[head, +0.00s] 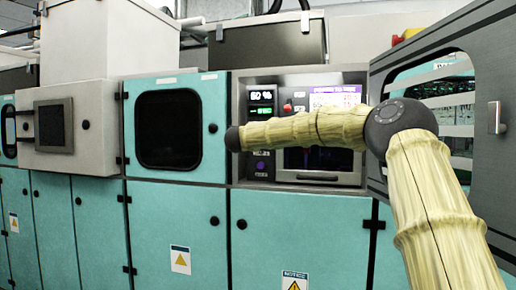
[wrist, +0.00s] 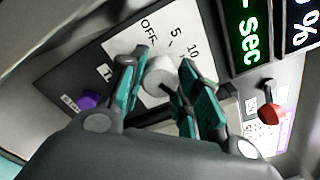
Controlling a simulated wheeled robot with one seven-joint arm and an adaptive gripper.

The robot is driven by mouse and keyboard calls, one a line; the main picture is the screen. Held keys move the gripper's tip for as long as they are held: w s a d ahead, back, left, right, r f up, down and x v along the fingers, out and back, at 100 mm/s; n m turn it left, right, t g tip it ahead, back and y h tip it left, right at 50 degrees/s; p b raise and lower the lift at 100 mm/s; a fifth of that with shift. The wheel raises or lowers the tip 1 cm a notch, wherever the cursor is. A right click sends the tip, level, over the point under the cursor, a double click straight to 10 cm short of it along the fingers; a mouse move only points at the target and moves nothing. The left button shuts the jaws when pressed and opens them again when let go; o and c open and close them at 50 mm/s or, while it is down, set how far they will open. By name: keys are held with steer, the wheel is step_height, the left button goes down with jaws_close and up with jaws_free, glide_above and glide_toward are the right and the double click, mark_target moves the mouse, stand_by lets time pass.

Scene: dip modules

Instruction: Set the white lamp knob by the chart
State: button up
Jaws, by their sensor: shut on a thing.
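The white lamp knob (wrist: 158,76) sits on a pale dial plate marked OFF, 5 and 10 in the wrist view. My gripper (wrist: 160,88) has its teal-padded fingers on either side of the knob and is shut on it. The fingers cover part of the knob and dial, and I cannot tell which mark the knob points to. In the head view my arm hides the knob and gripper. A purple and white display (head: 335,96), perhaps the chart, shows above the arm; its text is too small to read.
A purple button (wrist: 87,99) and a red-tipped switch (wrist: 270,112) flank the knob. Green digital readouts (wrist: 241,30) lie close by. The control panel has a dark window with a handle (head: 318,178). A grey cabinet door (head: 490,70) stands at the right.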

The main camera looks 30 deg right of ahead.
steer(key=shift+f+m+b, duration=0.35)
steer(key=shift+m+b, duration=0.75)
steer(key=o, duration=1)
steer(key=shift+d+r, duration=0.1)
steer(key=shift+d, duration=0.05)
steer(key=shift+r, duration=0.15)
steer(key=v, duration=1.2)
steer(key=shift+s, duration=0.1)
